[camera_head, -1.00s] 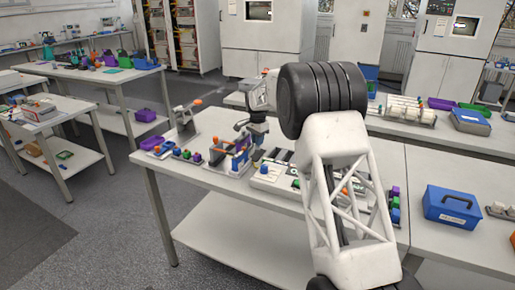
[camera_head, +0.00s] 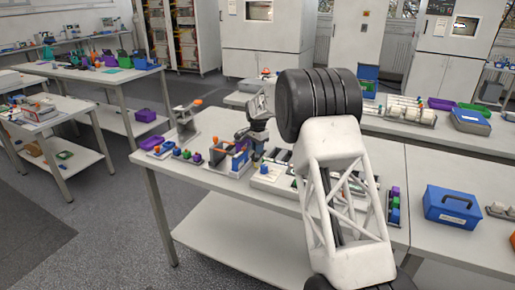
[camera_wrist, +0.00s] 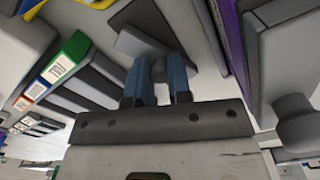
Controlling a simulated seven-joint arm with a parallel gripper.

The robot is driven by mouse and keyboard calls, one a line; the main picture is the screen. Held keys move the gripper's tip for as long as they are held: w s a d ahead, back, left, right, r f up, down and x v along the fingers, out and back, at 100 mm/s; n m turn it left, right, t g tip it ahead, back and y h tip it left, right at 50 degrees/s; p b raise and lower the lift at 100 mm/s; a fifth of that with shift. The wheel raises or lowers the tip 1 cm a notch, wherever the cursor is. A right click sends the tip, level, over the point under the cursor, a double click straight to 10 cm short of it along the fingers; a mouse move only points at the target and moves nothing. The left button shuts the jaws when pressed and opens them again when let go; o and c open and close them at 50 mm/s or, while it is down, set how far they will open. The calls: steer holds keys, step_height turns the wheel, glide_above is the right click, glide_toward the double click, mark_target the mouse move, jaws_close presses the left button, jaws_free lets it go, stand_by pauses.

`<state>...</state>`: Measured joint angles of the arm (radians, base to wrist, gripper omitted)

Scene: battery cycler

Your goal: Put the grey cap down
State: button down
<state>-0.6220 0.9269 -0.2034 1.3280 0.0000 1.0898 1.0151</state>
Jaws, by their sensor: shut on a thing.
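The grey cap (camera_wrist: 138,44) is a flat grey plate with a knob, in the upper middle of the wrist view. My gripper (camera_wrist: 159,76) has its two blue fingers shut on the knob. The cap is over a pale, bare surface; I cannot tell whether it touches it. In the head view my gripper (camera_head: 257,157) is low over the table, just right of a grey rack with a purple and an orange part (camera_head: 235,158). The cap is too small and hidden to make out in that view.
In the wrist view, coloured labelled blocks (camera_wrist: 66,57) stand in dark slots at left. At right are a purple edge (camera_wrist: 234,45) and a grey part with a round knob (camera_wrist: 298,130).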

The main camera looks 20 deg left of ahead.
steer(key=c, duration=1.1)
jaws_free()
steer(key=shift+o, duration=0.2)
steer(key=shift+r, duration=0.1)
step_height(320, 180, up, 12)
stand_by(0.3)
